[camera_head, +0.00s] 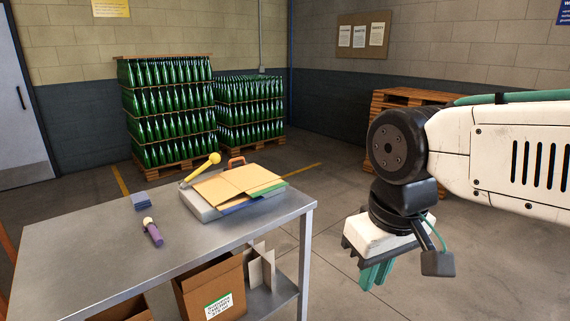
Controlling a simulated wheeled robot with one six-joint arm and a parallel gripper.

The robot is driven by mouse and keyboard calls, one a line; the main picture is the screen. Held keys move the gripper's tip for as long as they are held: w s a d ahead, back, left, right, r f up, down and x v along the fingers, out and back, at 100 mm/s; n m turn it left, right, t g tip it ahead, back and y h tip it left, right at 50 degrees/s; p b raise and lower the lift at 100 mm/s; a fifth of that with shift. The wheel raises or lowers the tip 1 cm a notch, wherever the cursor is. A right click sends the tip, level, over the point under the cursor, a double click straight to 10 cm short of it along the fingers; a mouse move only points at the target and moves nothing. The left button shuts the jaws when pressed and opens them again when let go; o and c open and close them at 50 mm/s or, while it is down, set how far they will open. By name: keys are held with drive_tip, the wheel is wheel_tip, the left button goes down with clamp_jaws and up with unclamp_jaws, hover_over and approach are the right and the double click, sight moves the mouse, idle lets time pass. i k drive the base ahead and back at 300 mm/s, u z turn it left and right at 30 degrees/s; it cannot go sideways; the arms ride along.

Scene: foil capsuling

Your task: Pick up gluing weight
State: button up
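I cannot clearly tell which thing is the gluing weight. An orange handle (236,162) rises behind tan folded card sheets (225,187) on the metal table; whatever it is fixed to is mostly hidden. A grey slab (199,206) lies under the sheets, with a yellow round-headed tool (201,170) slanting across its far left corner. My gripper (376,276) hangs in the air right of the table, teal fingers pointing down, apart from everything on the table. The fingers overlap in this view, so their opening is unclear; no held object shows.
A blue block (141,201) and a purple-handled tool (153,232) lie on the table's (95,265) left part. Cardboard boxes (212,289) sit on the shelf below. Pallets of green bottles (168,112) stand behind. Floor between table and my arm is clear.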

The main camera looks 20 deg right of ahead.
sight(230, 166)
drive_tip(key=z, duration=0.35)
drive_tip(key=i, duration=0.4)
drive_tip(key=z, duration=0.75)
drive_tip(key=i, duration=1.4)
drive_tip(key=u, duration=1)
drive_tip(key=i, duration=0.35)
drive_tip(key=u, duration=0.3)
